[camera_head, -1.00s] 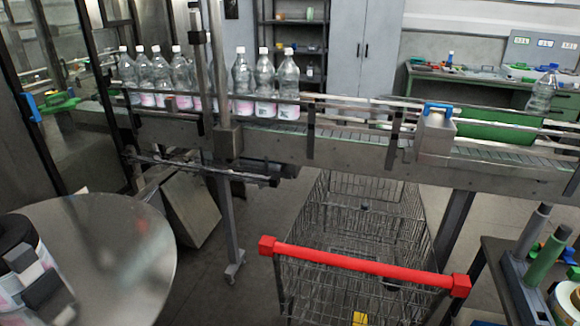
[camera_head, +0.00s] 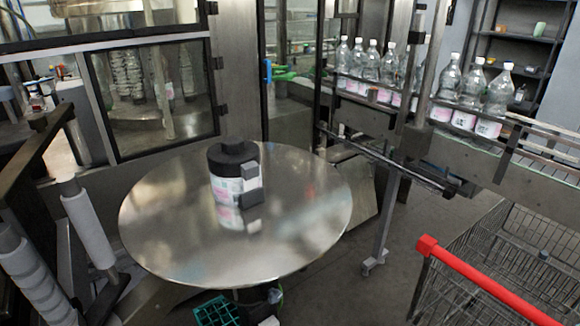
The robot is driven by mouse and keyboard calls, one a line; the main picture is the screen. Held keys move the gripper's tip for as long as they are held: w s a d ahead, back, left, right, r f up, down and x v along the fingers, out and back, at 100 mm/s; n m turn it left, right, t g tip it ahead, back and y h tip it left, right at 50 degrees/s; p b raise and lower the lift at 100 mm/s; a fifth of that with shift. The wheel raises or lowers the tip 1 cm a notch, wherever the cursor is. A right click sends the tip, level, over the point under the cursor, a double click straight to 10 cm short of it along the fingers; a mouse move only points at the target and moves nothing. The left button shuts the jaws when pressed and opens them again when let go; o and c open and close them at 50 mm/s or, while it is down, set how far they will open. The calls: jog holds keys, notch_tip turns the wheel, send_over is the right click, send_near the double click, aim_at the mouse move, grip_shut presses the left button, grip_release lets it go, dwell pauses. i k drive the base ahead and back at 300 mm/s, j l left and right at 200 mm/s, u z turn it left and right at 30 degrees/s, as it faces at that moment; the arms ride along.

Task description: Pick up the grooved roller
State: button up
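I cannot single out the grooved roller with certainty. On the round steel turntable (camera_head: 165,235) stands a label reel (camera_head: 224,190) with a black top and pink-and-white print. Two small dark blocks, an upper one (camera_head: 250,170) and a lower one (camera_head: 250,198), sit at its right side; whether they touch it is unclear. At the left edge, two pale rollers stand tilted: one farther back (camera_head: 88,228) and a nearer one (camera_head: 35,278) with faint ring lines. My gripper is not in view.
A conveyor (camera_head: 480,163) with several clear bottles (camera_head: 468,95) runs at the right. A wire cart (camera_head: 520,250) with a red handle (camera_head: 480,280) stands at the lower right. A green crate (camera_head: 217,311) is below the turntable. The floor between turntable and cart is open.

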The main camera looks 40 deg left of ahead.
aim_at(18, 259)
jog(key=u, duration=3.15)
jog(key=i+j+z, duration=0.1)
jog(key=i+j, duration=0.55)
jog(key=j, duration=0.25)
jog(key=i+j, duration=0.1)
jog(key=j, duration=0.2)
jog(key=l, duration=0.3)
jog(key=i+z, duration=0.05)
